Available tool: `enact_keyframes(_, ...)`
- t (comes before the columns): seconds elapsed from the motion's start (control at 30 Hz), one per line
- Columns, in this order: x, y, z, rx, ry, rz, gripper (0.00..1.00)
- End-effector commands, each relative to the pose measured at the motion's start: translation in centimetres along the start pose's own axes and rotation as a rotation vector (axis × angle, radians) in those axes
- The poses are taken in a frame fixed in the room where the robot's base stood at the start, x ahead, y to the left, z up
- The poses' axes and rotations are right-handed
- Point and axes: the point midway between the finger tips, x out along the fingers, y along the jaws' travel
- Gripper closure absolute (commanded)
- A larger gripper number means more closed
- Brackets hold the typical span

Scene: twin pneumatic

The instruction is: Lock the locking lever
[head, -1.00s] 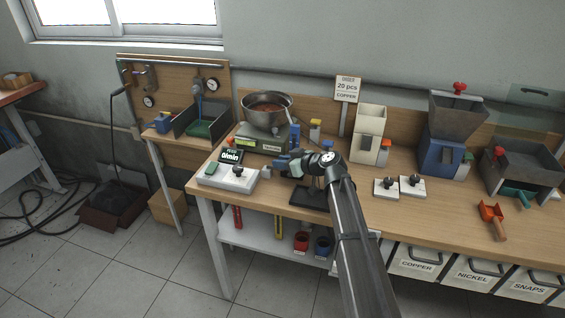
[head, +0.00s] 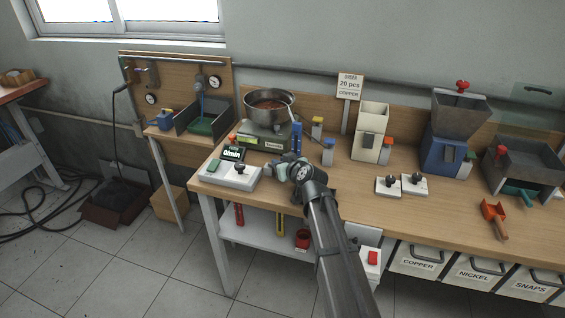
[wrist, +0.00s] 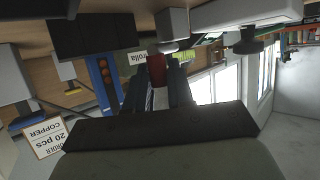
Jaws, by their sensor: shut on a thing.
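I cannot tell for sure whether the red part is the locking lever. My wrist hides most of it in the head view.
A metal bowl (head: 269,104) stands on a green-fronted unit (head: 262,137) behind my gripper. A blue upright block (head: 297,136) is near it. Two white knob plates (head: 388,187) (head: 414,184) lie to the right. The bench front between them and my arm is clear.

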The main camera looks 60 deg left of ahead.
Motion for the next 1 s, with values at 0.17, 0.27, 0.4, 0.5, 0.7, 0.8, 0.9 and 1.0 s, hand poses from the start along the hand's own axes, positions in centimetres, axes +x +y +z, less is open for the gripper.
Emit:
enact_keyframes(0.17, -0.2, -0.5, 0.1, 0.025, 0.000, 0.068, 1.00)
enact_keyframes(0.27, -0.3, -0.8, 0.1, 0.040, 0.001, 0.106, 1.00)
enact_keyframes(0.4, -0.3, -1.0, 0.1, 0.061, 0.002, 0.158, 1.00)
enact_keyframes(0.5, -0.3, -1.3, 0.1, 0.077, 0.001, 0.194, 1.00)
enact_keyframes(0.7, -0.4, -1.7, 0.1, 0.107, 0.001, 0.267, 1.00)
enact_keyframes(0.8, -0.4, -2.0, 0.1, 0.122, 0.000, 0.304, 1.00)
enact_keyframes(0.9, -0.3, -2.2, 0.1, 0.138, 0.001, 0.340, 1.00)
enact_keyframes(1.0, -0.3, -2.5, 0.1, 0.153, 0.000, 0.377, 1.00)
